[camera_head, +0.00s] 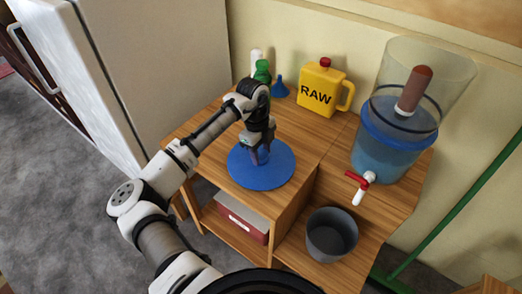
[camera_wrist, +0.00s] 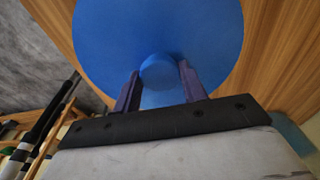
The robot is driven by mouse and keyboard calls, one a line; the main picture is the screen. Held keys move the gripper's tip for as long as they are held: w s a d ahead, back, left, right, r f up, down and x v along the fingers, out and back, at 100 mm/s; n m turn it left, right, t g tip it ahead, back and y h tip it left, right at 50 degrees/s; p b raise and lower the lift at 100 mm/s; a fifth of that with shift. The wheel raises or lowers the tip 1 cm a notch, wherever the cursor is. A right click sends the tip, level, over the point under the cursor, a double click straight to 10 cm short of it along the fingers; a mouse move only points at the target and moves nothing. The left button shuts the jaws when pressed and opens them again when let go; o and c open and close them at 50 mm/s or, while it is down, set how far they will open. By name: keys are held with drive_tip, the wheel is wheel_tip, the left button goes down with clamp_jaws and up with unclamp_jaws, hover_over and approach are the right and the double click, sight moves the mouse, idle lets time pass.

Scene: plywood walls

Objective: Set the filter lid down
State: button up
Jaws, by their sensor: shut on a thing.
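The filter lid (camera_head: 274,176) is a flat blue disc with a round knob at its centre. In the head view it is at the left part of the wooden table, level, over the tabletop; I cannot tell whether it touches the wood. My gripper (camera_head: 262,155) points down at its middle and is shut on the knob. In the wrist view the lid (camera_wrist: 210,40) fills the upper middle, and the fingers of my gripper (camera_wrist: 160,80) stand on either side of the knob. The water filter (camera_head: 397,150), a clear upper vessel over a blue-banded tank, stands open at the right.
A yellow RAW jug (camera_head: 318,92), a blue funnel (camera_head: 279,88) and a green bottle (camera_head: 262,71) stand along the back. A dark grey bucket (camera_head: 331,235) is at the front right, below a red-handled tap (camera_head: 367,178). A red box (camera_head: 242,218) sits on the lower shelf.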

drive_tip(key=shift+f, duration=0.15)
drive_tip(key=o, duration=1)
drive_tip(key=shift+o, duration=0.2)
wheel_tip(320, 180, up, 12)
drive_tip(key=a+b, duration=0.1)
drive_tip(key=b, duration=0.1)
drive_tip(key=shift+w+b, duration=0.35)
drive_tip(key=shift+w, duration=0.05)
